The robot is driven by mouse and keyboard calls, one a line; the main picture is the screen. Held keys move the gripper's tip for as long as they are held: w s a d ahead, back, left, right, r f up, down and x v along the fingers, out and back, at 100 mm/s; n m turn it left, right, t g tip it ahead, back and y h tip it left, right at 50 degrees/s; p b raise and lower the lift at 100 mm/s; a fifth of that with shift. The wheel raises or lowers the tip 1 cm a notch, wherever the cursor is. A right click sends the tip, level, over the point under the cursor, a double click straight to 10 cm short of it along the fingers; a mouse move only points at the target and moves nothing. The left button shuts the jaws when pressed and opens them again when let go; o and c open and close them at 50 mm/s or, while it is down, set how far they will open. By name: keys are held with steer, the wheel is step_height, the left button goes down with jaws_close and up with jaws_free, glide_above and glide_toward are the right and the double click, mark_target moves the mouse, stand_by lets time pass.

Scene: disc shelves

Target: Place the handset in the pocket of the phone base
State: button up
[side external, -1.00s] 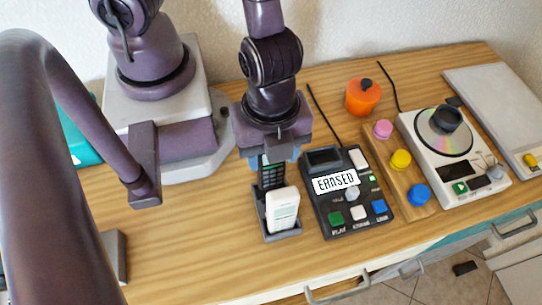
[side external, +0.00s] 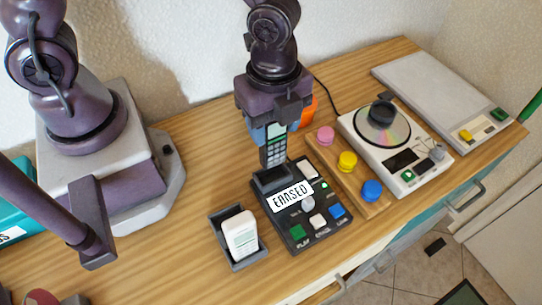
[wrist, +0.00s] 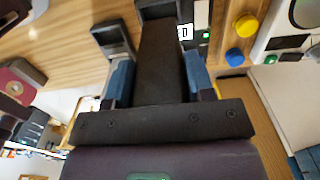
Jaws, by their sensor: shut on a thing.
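My gripper (side external: 272,127) is shut on a dark handset (side external: 275,148) with a pale green screen and a keypad. The handset is upright, at the back end of the black phone base (side external: 318,227). Its lower end meets the base's pocket (side external: 272,180) in the picture; I cannot tell whether it is inside or just above. In the wrist view the handset's dark back (wrist: 160,65) lies between my blue fingers and hides part of the base.
A dark holder (side external: 250,262) with a white handset (side external: 241,235) stands left of the base. To the right are a wooden strip (side external: 330,160) with coloured knobs, a disc player (side external: 400,140) and a grey panel (side external: 425,85). An orange pot (side external: 308,112) is partly hidden behind my gripper.

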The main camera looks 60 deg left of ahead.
mark_target(273, 146)
steer(key=shift+f, duration=2.65)
steer(key=o, duration=1)
steer(key=shift+f, duration=0.15)
step_height(273, 146, up, 12)
steer(key=shift+r, duration=0.2)
steer(key=s+a+r+n+t, duration=0.2)
steer(key=a+r+n, duration=0.2)
steer(key=a+n, duration=0.1)
steer(key=s+a+r+n+t, duration=0.1)
steer(key=s+a+r+n, duration=0.1)
steer(key=a+r+n, duration=0.2)
steer(key=s+a+r+n+t, duration=0.2)
steer(key=a+r+n, duration=0.2)
steer(key=n, duration=0.5)
steer(key=shift+a+r+t, duration=0.15)
steer(key=shift+a, duration=0.4)
steer(key=shift+a+r+t, duration=0.15)
steer(key=shift+a, duration=0.35)
